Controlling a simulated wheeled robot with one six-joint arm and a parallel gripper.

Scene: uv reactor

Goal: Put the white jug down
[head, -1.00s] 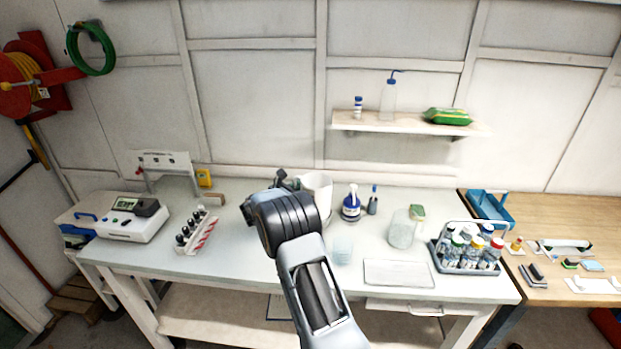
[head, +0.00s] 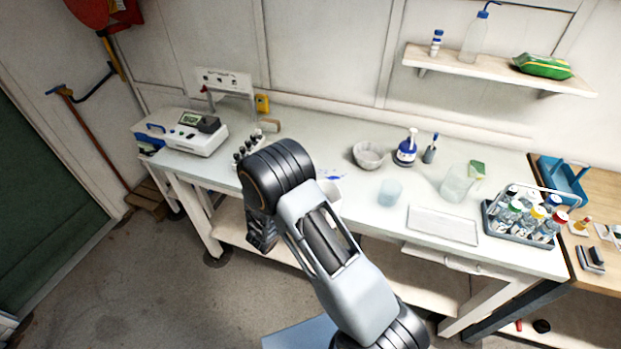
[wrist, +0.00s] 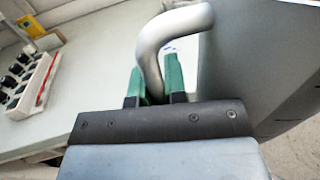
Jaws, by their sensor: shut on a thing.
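My gripper (wrist: 154,84) is shut on the curved handle (wrist: 160,42) of the white jug, with its two green fingers on either side of it. The jug's body (wrist: 248,55) fills the right of the wrist view, in grey shade. In the head view a small part of the white jug (head: 331,190) shows beside my arm, near the front edge of the table (head: 300,128). My arm hides the rest of it and my fingers. I cannot tell whether the jug's base touches the tabletop.
A grey-white bowl (head: 368,156), a blue-labelled bottle (head: 405,149), a clear beaker (head: 390,192), a clear jug (head: 456,184) and a flat tray (head: 443,225) stand to the right. A vial rack (head: 247,150) and a meter (head: 197,134) are to the left. Blue marks (head: 330,175) lie nearby.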

